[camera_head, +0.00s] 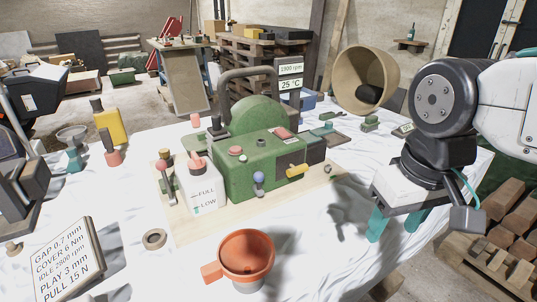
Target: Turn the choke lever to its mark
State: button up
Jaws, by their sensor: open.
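A green engine (235,172) stands on a light wooden board (215,226) in the middle of the white-covered table. A small lever with a blue-grey ball knob (259,178) stands out from its front. A yellow handle (296,171) sits further right on the same side. I cannot tell which of these is the choke lever, and no choke mark is legible. My gripper (397,222) is at the right, pointing down with its teal fingers apart. It is empty and well clear of the engine.
A white tank (197,190) marked FULL and LOW stands left of the engine. An orange funnel (247,253) and a ring (154,238) lie in front. A spec board (68,265) is front left. A display (290,76) stands behind. A tan bucket-like container (366,78) is back right.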

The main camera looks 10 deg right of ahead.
aim_at(258, 176)
jog(key=z, duration=0.9)
jog(key=k, duration=0.9)
jog(key=u, duration=0.9)
jog(key=i, duration=0.45)
